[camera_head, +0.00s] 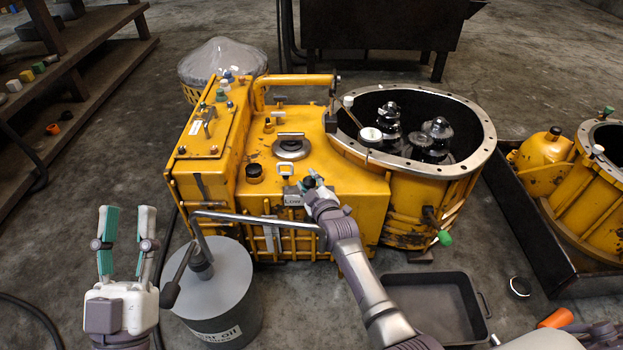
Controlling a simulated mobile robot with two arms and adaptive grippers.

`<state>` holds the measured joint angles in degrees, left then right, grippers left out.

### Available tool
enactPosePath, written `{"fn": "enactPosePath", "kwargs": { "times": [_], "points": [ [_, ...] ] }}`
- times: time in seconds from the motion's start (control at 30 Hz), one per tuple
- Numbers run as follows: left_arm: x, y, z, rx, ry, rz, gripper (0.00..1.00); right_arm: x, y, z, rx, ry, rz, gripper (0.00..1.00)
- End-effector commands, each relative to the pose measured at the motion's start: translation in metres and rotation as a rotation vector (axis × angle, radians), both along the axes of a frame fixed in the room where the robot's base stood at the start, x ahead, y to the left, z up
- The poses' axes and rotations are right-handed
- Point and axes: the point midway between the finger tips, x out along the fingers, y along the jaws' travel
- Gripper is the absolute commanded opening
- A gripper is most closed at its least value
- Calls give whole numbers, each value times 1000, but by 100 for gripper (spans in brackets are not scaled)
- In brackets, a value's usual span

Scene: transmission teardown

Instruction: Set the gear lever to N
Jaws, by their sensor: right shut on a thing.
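The yellow transmission (340,190) stands on the floor in the middle of the view. My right gripper (313,181) is at the top right of this plate. It is shut on what seems to be the gear lever, which its fingers largely hide, so I cannot read the lever's position. No N mark is legible. My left gripper (126,236) is open and empty, fingers upward, at the lower left, apart from the transmission.
A grey oil drum (228,290) with a pump handle stands in front of the transmission. A dark empty tray (432,300) lies at the front right. A second yellow housing (585,180) sits in a black tray at the right. Wooden shelves (90,35) stand at the left.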

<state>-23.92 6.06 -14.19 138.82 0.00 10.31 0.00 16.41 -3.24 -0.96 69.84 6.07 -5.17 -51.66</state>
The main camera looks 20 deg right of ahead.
Motion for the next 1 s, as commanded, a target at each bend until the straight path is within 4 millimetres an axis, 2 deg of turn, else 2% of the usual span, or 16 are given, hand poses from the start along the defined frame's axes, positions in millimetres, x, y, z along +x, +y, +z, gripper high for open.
{"fn": "enactPosePath", "kwargs": {
  "times": [0.3,0.33,0.47,0.8,1.0],
  "points": [
    [1,0,-2,3,9,1,40,-1,-1,-3,-9,7,-1,0],
    [1,0,-2,3,9,1,40,-1,-2,-3,-9,7,-1,40],
    [1,0,-2,3,8,1,40,-1,-1,-3,-7,6,-1,62],
    [1,0,-1,2,8,0,40,-2,0,-1,-3,3,0,64],
    [1,0,-1,2,8,0,40,-21,-1,1,-4,3,0,64]
  ]
}}
